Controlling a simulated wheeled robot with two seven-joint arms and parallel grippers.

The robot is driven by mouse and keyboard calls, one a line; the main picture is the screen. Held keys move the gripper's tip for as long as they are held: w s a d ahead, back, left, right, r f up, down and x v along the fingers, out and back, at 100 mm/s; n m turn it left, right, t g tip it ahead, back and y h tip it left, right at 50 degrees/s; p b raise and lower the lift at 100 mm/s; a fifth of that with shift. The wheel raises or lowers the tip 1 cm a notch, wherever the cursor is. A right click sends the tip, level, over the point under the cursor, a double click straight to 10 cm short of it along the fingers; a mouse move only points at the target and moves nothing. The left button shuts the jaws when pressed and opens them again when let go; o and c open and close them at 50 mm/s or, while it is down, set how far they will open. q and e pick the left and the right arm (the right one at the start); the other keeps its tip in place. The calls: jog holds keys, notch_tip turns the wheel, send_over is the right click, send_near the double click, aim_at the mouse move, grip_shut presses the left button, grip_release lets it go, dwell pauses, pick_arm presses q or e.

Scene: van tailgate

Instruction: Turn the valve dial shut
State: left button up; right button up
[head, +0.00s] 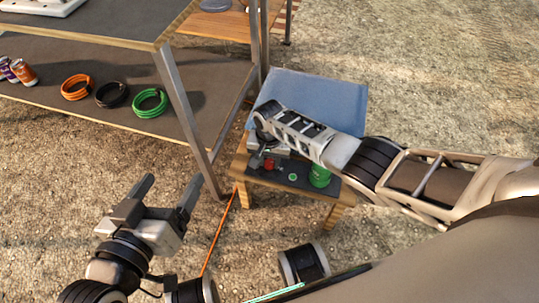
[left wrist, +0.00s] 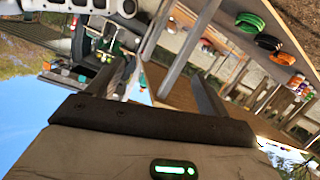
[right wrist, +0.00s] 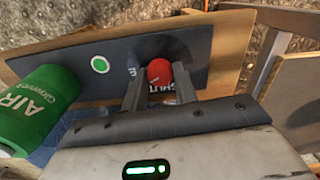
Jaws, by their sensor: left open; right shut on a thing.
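The red valve dial (right wrist: 159,72) sits on a dark panel (right wrist: 190,46) with a wooden border. My right gripper (right wrist: 158,84) is shut on the dial, one finger on each side. White lettering, partly hidden by the fingers, shows below the dial and seems to read SHUT. A green round mark (right wrist: 100,65) is on the panel to the left. In the head view the dial (head: 268,165) shows red beside my right gripper (head: 260,158). My left gripper (head: 171,180) is open and empty, above the gravel, away from the dial.
A green canister lettered AIR (right wrist: 43,105) stands at the panel's end. A blue sheet-like surface (head: 325,95) is behind my right arm. A two-level bench holds orange, black and green coils (head: 150,102) and cans (head: 23,72). An orange line (head: 219,232) runs down over the gravel.

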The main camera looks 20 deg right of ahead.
jog(key=n, duration=0.6)
jog(key=shift+n+p, duration=0.3)
jog(key=shift+p, duration=0.1)
jog(key=n, duration=0.4)
pick_arm(q)
jog(key=shift+s+a+f+g, duration=0.1)
jog(key=shift+a+f+g, duration=0.1)
jog(key=shift+f+g, duration=0.15)
pick_arm(e)
jog(key=shift+n, duration=0.8)
pick_arm(q)
jog(key=shift+r+y, duration=0.2)
jog(key=shift+y, duration=0.1)
pick_arm(e)
jog(key=o, duration=1)
jog(key=shift+c, duration=0.2)
